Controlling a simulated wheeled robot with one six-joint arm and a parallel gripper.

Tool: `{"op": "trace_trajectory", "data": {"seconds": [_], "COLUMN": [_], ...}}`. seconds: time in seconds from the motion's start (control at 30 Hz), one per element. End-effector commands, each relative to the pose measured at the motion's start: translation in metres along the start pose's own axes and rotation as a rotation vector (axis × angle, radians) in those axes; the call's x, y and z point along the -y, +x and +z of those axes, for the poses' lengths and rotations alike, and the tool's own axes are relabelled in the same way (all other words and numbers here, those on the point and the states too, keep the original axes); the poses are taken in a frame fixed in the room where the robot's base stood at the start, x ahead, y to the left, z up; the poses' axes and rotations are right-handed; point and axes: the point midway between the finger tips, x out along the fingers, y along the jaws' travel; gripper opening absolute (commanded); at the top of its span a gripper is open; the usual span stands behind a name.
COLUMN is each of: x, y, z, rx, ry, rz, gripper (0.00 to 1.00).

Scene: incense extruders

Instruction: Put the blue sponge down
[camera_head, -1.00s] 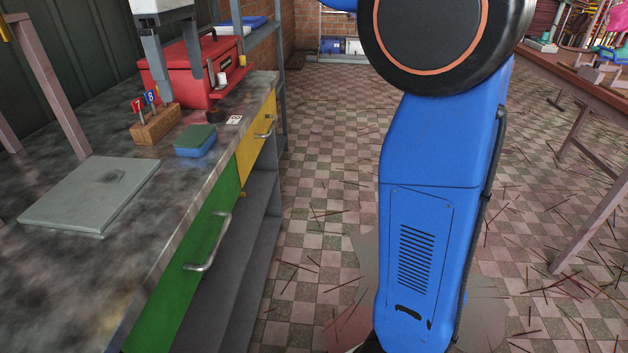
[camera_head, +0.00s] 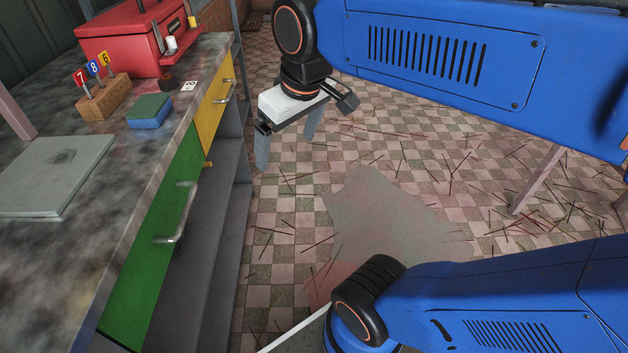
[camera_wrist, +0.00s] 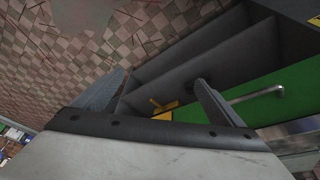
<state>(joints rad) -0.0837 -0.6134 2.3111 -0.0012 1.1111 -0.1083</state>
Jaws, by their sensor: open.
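The blue sponge (camera_head: 150,111) with a dark green top lies flat on the mottled grey worktop (camera_head: 120,190), near its front edge. My gripper (camera_head: 286,145) is open and empty, pointing down over the floor to the right of the bench. It is apart from the sponge, with the yellow drawer between them in the picture. In the wrist view my two fingers (camera_wrist: 155,95) are spread with nothing between them, and the sponge is not in that view.
A wooden block (camera_head: 103,97) with numbered tags stands behind the sponge, near a red toolbox (camera_head: 135,38). A grey plate (camera_head: 55,172) lies on the near worktop. Green (camera_head: 160,250) and yellow (camera_head: 214,105) drawers with protruding handles face the open floor.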

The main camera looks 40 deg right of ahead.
Motion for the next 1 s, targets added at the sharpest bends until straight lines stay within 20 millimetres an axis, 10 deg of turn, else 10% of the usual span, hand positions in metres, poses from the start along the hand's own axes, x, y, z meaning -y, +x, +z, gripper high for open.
{"op": "trace_trajectory", "data": {"seconds": [0.3,1.0], "x": [-0.008,-0.009], "y": [0.049,0.054], "z": [0.077,0.083], "rx": [-0.072,-0.080], "ry": [0.167,0.184], "rz": [0.031,0.034], "gripper": [0.92,0.92]}}
